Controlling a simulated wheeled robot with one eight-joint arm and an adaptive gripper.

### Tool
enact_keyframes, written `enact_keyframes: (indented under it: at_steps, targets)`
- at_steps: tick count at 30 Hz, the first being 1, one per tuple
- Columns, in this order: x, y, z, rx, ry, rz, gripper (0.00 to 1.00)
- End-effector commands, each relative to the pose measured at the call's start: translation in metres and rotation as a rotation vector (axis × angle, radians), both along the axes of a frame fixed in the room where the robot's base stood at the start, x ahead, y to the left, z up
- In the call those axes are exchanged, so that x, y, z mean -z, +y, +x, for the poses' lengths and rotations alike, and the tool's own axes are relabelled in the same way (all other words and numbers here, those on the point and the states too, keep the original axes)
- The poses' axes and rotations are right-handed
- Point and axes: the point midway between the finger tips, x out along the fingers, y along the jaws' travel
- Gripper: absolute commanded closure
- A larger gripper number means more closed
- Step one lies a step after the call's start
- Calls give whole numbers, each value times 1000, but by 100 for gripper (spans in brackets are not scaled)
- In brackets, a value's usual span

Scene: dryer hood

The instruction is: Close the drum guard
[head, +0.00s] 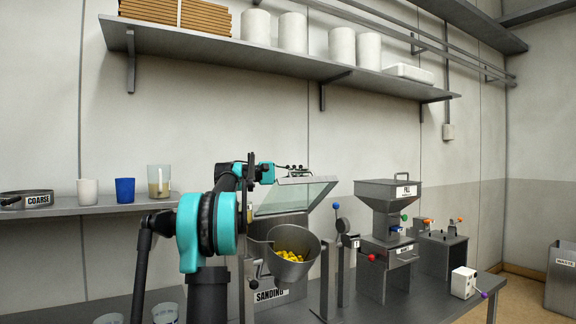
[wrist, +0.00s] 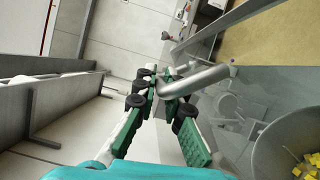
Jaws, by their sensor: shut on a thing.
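The drum guard (head: 293,196) is a clear panel in a grey frame. It stands raised and tilted above the metal drum (head: 287,268), which holds yellow pieces (head: 290,254). My gripper (head: 293,168) is at the guard's upper edge in the head view, small and partly hidden by the arm. In the wrist view, my gripper (wrist: 165,84) is shut on the grey bar handle (wrist: 203,79) of the guard. The clear panel (wrist: 225,105) spreads to the right of the fingers, with the drum (wrist: 262,150) at the lower right corner.
A hopper machine labelled PILL (head: 388,195) stands right of the drum on the bench. A long wall shelf (head: 270,56) with white containers runs above. A lower shelf (head: 100,207) with cups is at left. A white box (head: 463,282) sits at the bench's right end.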

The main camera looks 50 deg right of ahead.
Motion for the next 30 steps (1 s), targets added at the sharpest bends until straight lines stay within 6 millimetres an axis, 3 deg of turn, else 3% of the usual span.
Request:
enact_keyframes:
  at_steps: [6, 15, 22, 30]
  targets:
    - [35, 11, -34, 0, -196, -62, 100]
    - [92, 22, -67, -1, -468, -148, 100]
    - [141, 26, -81, 0, -675, -215, 100]
    - [192, 27, -83, -1, -885, -281, 100]
